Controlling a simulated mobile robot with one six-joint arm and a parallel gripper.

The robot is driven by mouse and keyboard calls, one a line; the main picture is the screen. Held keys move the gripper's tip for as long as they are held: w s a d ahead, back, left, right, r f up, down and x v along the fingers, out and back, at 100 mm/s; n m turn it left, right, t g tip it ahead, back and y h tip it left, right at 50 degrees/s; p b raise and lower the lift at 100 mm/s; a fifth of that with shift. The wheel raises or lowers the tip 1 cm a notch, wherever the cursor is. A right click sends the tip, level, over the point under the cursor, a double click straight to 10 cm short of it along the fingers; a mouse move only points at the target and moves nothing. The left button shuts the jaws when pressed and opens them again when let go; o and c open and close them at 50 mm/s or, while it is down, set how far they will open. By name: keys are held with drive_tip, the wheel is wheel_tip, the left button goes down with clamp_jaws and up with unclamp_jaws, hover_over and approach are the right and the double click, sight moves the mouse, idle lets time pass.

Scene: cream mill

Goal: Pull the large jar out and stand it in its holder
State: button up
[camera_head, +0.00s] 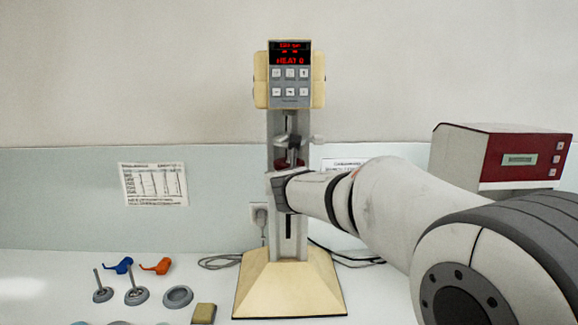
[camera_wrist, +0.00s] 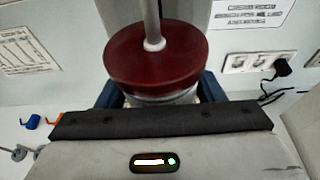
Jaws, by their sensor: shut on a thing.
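The jar (camera_wrist: 160,98) has a wide dark red top (camera_wrist: 125,62) with a pale rod rising from its middle. Its clear body shows only as a thin band below the top. My gripper (camera_wrist: 158,92) is shut on the jar, with a blue finger on each side just under the red top. In the head view the red top (camera_head: 291,162) shows small in front of the mill's column, under the clamp (camera_head: 294,142). My arm hides the jar's lower part. A grey ring-shaped holder (camera_head: 178,296) lies on the table at the left; I cannot tell which holder fits this jar.
The mill stand (camera_head: 262,285) has a wide cream foot and a lit display (camera_head: 290,59) on top. Two rods on round bases (camera_head: 135,297), blue and orange pieces (camera_head: 156,266) and a tan block (camera_head: 204,313) lie at left. A red-and-white machine (camera_head: 500,155) stands at right.

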drive_tip(key=shift+f+b, duration=2.25)
drive_tip(key=shift+f, duration=0.1)
drive_tip(key=shift+s, duration=0.15)
drive_tip(key=s, duration=0.9)
drive_tip(key=shift+s, duration=0.4)
